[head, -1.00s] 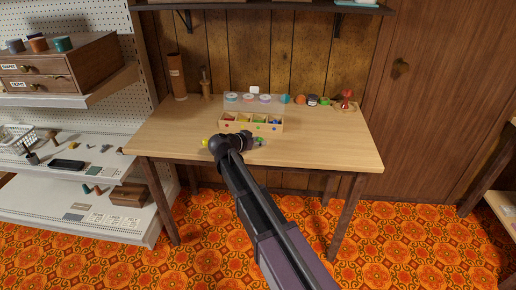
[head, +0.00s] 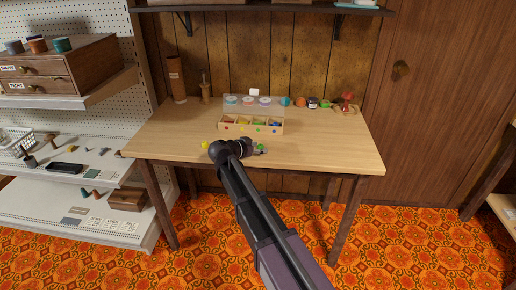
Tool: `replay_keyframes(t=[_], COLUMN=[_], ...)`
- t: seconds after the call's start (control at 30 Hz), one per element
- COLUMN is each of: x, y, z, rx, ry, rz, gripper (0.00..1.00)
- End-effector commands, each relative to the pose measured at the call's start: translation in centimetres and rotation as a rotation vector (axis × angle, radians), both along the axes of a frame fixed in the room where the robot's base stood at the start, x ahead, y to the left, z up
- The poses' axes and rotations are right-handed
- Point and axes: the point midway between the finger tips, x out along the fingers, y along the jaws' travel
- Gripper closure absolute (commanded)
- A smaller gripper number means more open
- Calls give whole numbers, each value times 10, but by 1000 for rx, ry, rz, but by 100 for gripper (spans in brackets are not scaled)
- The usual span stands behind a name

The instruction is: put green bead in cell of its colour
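A small green bead (head: 261,147) shows at the front part of the table, right at the tip of my gripper (head: 257,149). My gripper is low over the table, pointing right, and small in this view. I cannot tell whether its fingers are open or shut, or whether they touch the bead. A wooden box with a row of cells (head: 250,130) stands behind the gripper. Its cells hold small coloured pieces, and coloured dots mark its front. The green-dotted cell (head: 259,128) is right of the middle.
A yellow bead (head: 205,145) lies left of my wrist on the table (head: 330,150). Behind the box stands a clear rack with several spools (head: 248,101). Small jars and balls (head: 312,102) and a tray with a red item (head: 347,107) are at the back right. The table's right side is clear.

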Motion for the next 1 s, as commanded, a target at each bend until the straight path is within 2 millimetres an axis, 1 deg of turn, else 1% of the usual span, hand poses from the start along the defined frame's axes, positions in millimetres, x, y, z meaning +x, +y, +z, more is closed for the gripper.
replay_keyframes(t=[0.37,0.57,0.67,0.87,1.0], x=[0,-8,-15,-37,-54], y=[0,7,13,29,44], z=[0,5,10,23,33], rx=[0,1,0,-1,0], ry=[0,-1,0,1,0], rz=[0,2,1,3,2], gripper=[29,29,29,29,29])
